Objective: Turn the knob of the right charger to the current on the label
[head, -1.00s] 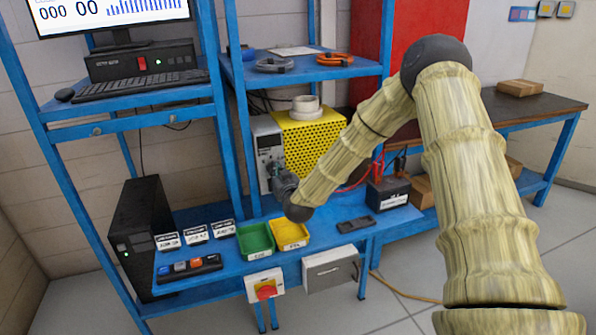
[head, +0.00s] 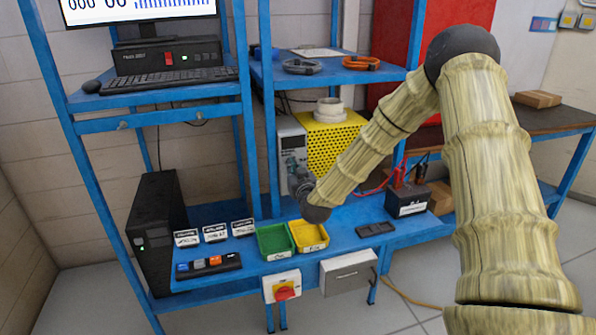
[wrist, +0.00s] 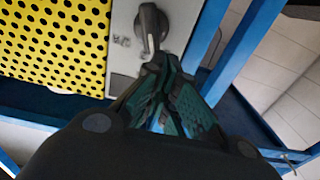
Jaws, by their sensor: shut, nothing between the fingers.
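The charger (head: 292,142) stands on the bench with its pale grey front panel facing me, beside a yellow perforated housing. In the wrist view its dark grey knob (wrist: 151,27) shows on the pale panel, with its bar pointing roughly down the picture. My gripper (wrist: 158,68) is shut and empty, its fingertips just below the knob's lower end in that view. I cannot tell if they touch it. In the head view my gripper (head: 301,187) is in front of the panel's lower part and hides the knob. No current value is readable.
The yellow perforated housing (head: 334,148) is close beside the panel. Green (head: 262,254) and yellow (head: 326,243) trays lie below my gripper. A black battery with a white label (head: 411,208) and red cables stands to the right. A blue shelf post (head: 269,130) is close on the left.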

